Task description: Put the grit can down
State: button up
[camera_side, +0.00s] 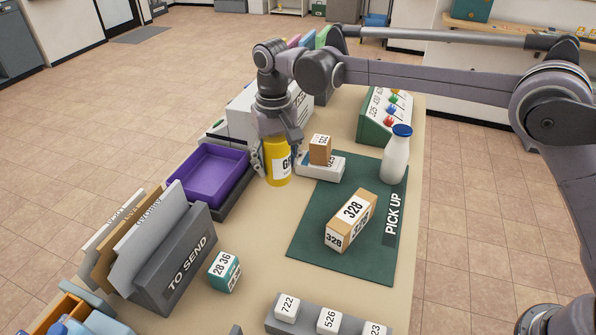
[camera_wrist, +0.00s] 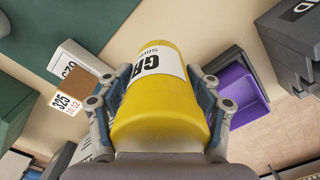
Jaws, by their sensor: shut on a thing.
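The grit can (camera_side: 277,163) is a yellow cylinder with a white label that begins with G. It stands upright between the fingers of my gripper (camera_side: 277,160), beside the purple tray and near the mat's corner. In the wrist view the yellow can (camera_wrist: 160,105) fills the middle, with the gripper's fingers (camera_wrist: 160,110) closed on both sides of it. I cannot tell whether the can's base touches the table or hangs just above it.
A purple tray (camera_side: 238,167) is left of the can. A white box (camera_side: 323,170) with a small brown box (camera_side: 320,148) is close on its right. A green PICK UP mat (camera_side: 310,222) holds a 328 parcel (camera_side: 351,220) and a bottle (camera_side: 396,160). Bare table (camera_side: 262,215) lies in front.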

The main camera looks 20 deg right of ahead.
jog(key=shift+f, duration=4)
jog(key=o, duration=1.6)
jog(key=shift+f, duration=0.1)
